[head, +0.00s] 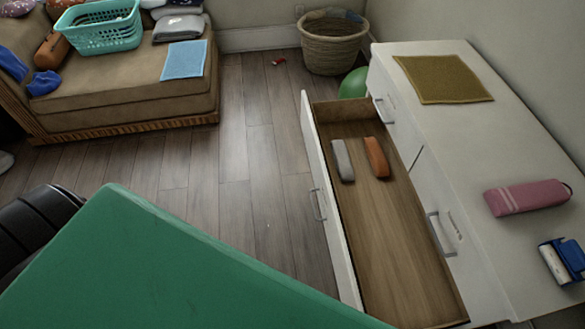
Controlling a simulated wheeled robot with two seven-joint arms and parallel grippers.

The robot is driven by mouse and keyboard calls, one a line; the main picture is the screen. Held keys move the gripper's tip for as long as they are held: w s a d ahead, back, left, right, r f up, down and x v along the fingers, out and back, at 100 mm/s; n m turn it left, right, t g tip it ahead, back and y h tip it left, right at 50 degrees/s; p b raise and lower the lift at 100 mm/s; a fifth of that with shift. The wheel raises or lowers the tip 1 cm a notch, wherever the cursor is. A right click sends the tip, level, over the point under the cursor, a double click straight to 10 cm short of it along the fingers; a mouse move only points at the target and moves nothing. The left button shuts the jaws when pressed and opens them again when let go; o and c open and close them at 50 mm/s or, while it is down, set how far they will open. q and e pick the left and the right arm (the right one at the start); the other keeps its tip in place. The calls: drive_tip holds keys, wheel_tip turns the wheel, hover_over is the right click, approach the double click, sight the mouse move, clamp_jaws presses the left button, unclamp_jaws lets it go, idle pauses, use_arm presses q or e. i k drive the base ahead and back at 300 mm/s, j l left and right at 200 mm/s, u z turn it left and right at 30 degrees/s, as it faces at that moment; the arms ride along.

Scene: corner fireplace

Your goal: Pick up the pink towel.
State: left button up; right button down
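The pink towel (527,197) lies folded into a long, narrow bundle on top of the white dresser (462,130), at the right of the head view. It has paler stripes near its left end, and nothing is touching it. I cannot make out either of my grippers in this view.
The dresser's long drawer (405,255) is open, holding a grey and an orange bundle. A mustard cloth (443,78) and a blue-and-white object (562,260) lie on top. A large green surface (150,265) fills the near left. Wooden floor (250,160) is mostly clear beyond.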

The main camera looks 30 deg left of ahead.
sight(532, 196)
drive_tip(key=u, duration=0.5)
drive_tip(key=z, duration=1.6)
drive_tip(key=k, duration=0.05)
